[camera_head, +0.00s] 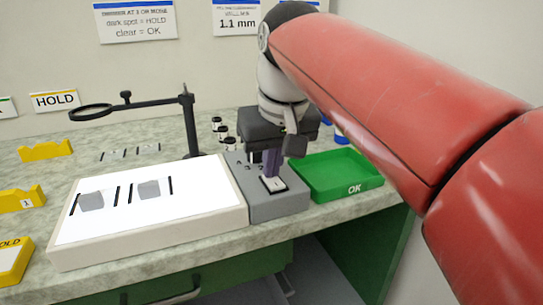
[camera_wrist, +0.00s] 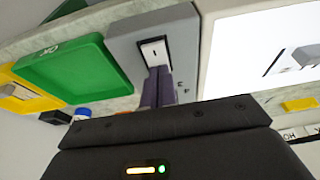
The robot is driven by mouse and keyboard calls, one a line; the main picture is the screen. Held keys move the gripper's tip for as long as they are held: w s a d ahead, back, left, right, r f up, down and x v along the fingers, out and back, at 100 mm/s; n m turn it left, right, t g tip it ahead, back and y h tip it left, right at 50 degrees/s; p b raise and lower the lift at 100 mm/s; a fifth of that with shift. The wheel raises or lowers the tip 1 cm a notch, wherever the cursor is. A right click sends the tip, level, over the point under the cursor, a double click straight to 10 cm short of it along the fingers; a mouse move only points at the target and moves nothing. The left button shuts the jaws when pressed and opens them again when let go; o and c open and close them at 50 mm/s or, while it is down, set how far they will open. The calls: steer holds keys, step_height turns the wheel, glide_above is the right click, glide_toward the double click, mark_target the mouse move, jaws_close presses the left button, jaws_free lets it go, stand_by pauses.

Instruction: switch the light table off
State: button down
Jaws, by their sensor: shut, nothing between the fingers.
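The light table (camera_head: 130,213) is a white box with a bright white top. Two grey pieces lie on it, between dark marks. A grey switch box (camera_head: 280,206) adjoins its right side and carries a white rocker switch (camera_head: 274,184). My gripper (camera_head: 272,176) points down at the switch with its purple fingers together and empty. In the wrist view the fingertips (camera_wrist: 157,68) are at the lower edge of the rocker switch (camera_wrist: 154,51). I cannot tell whether they touch it. The light table (camera_wrist: 245,60) also shows there at right.
A green tray marked OK (camera_head: 356,187) stands right of the switch box. A magnifier on a stand (camera_head: 188,120) rises behind the light table. Small black-capped jars (camera_head: 216,124) stand near my wrist. Yellow holders (camera_head: 20,199) line the left side. A drawer handle (camera_head: 165,298) is below the bench edge.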

steer(key=shift+f, duration=0.1)
steer(key=shift+s+d+b, duration=0.3)
steer(key=shift+s+b, duration=0.1)
steer(key=shift+s, duration=0.35)
steer(key=shift+r+p, duration=0.6)
steer(key=shift+p, duration=0.05)
steer(key=p+v, duration=0.2)
steer(key=v, duration=1)
steer(key=shift+r, duration=0.4)
